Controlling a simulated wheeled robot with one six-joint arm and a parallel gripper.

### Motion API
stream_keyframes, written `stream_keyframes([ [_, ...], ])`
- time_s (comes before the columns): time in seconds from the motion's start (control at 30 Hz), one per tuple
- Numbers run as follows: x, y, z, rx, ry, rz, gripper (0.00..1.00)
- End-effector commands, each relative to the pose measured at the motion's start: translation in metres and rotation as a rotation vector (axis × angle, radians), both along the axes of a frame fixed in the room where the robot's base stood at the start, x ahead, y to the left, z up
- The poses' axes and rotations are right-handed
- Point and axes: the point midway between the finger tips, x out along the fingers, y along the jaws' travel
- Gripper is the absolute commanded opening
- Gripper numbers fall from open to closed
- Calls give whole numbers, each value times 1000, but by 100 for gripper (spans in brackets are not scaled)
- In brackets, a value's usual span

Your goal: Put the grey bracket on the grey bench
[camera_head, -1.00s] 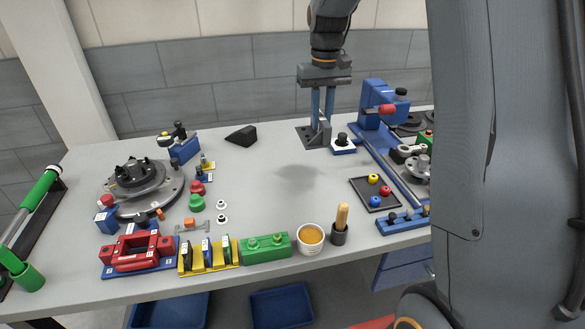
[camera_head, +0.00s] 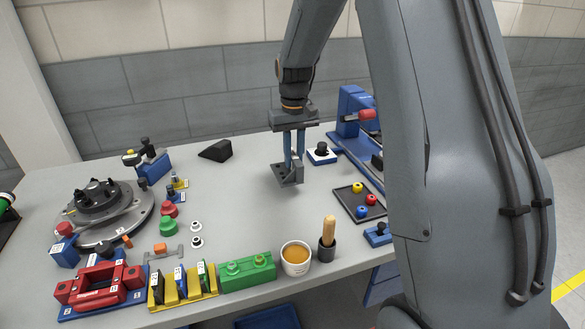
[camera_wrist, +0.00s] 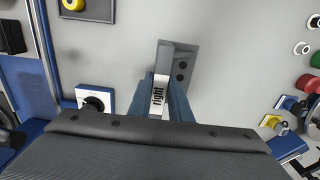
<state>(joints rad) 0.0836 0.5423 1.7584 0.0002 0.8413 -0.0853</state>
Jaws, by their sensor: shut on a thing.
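The grey bracket (camera_head: 288,175) is an L-shaped piece with a flat plate and an upright wall. My gripper (camera_head: 294,160) points down and is shut on the upright wall. In the wrist view the bracket (camera_wrist: 178,62) shows its plate with dark holes and a wall marked "right", between the fingers (camera_wrist: 160,100). The bracket is level, low over the back middle of the grey bench (camera_head: 250,210). I cannot tell whether its plate touches the bench top.
A white-and-blue block with a black knob (camera_head: 321,153) stands close to the right. A black tray with coloured pieces (camera_head: 360,203) lies to the front right, a black wedge (camera_head: 216,150) to the left. The bench is clear in front of the bracket.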

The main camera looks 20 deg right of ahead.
Motion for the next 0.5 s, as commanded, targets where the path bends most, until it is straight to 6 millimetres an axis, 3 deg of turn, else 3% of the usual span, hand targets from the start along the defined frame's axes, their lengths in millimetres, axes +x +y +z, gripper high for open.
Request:
stream_keyframes([
  [0.4,-1,-1,-39,0,0,-2,0],
  [0.5,0,-1,-41,0,-2,-1,0],
])
